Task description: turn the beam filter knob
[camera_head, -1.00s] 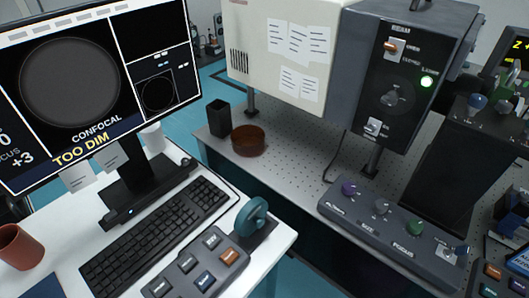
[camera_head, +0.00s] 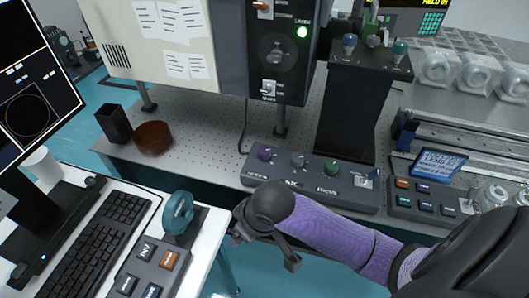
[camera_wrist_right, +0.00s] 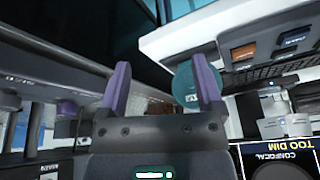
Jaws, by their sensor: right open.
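The dark upright panel labelled BEAM in the earlier head view stands at the top centre. It has a round dial knob (camera_head: 277,49) in its middle, a switch above, a green light and a lower switch (camera_head: 269,87). A low control box (camera_head: 312,184) in front carries a purple knob (camera_head: 264,153), a grey knob (camera_head: 298,160) and a green knob (camera_head: 333,168); its small labels are blurred. My right gripper (camera_head: 265,243) is below and left of this box, apart from it. In the right wrist view its purple fingers (camera_wrist_right: 160,88) are open and empty. My left gripper is out of view.
A teal handwheel (camera_head: 179,212) stands on the white desk (camera_head: 212,235). A black cup (camera_head: 114,123) and brown dish (camera_head: 153,138) sit on the perforated table (camera_head: 200,130). A dark block (camera_head: 352,112) stands right of the panel. A button box (camera_head: 430,199) is further right.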

